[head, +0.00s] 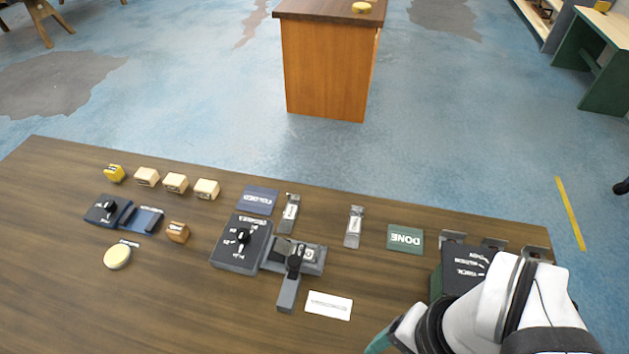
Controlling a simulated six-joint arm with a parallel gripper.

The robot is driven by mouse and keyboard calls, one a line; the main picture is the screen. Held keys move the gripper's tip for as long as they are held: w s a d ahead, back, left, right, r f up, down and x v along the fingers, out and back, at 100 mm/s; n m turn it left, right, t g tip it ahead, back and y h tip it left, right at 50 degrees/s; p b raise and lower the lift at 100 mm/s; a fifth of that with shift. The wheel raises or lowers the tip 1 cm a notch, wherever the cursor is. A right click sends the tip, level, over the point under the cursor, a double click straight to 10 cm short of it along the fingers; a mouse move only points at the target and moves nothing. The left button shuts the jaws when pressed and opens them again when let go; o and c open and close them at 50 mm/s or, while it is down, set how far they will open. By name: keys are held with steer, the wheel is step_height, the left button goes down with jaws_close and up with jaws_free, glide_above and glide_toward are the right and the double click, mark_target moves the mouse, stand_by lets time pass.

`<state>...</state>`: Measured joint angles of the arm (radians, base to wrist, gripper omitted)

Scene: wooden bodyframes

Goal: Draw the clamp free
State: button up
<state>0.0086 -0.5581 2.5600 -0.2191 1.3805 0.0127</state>
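A dark grey fixture (309,257) stands on the wooden table, right of a box with a black knob (241,243). A dark clamp-like part with a black knob (295,261) sits over the fixture, and its flat bar (288,293) sticks out toward the near edge. Small light pieces show in the fixture beside it; how they are held is too small to tell. My arm comes in at the lower right. Only a teal part at its end (380,343) shows at the bottom edge, right of and nearer than the clamp. The fingertips are not visible.
Two metal strips (289,213) (354,227) lie behind the fixture, near a green DONE plate (405,237). A white label (329,305) lies close right of the bar. Several small blocks (175,183) stand at left. A dark green box (461,270) stands beside my arm.

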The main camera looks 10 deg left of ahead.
steer(key=w+a+n, duration=0.1)
steer(key=w, duration=0.1)
steer(key=w+a+r+n, duration=0.1)
steer(key=w+n, duration=0.1)
steer(key=w, duration=0.1)
steer(key=w+a+r+n, duration=0.1)
steer(key=w, duration=0.1)
steer(key=shift+w+a+r+n+h, duration=0.1)
steer(key=shift+w+r+n+h, duration=0.05)
steer(key=shift+w+n+h, duration=0.15)
steer(key=shift+c, duration=0.2)
steer(key=n+h, duration=0.1)
steer(key=n, duration=0.9)
glide_above(294, 260)
step_height(294, 260, down, 3)
step_height(294, 260, down, 15)
steer(key=shift+r, duration=0.1)
steer(key=shift+f, duration=0.5)
steer(key=shift+c, duration=0.3)
jaws_close()
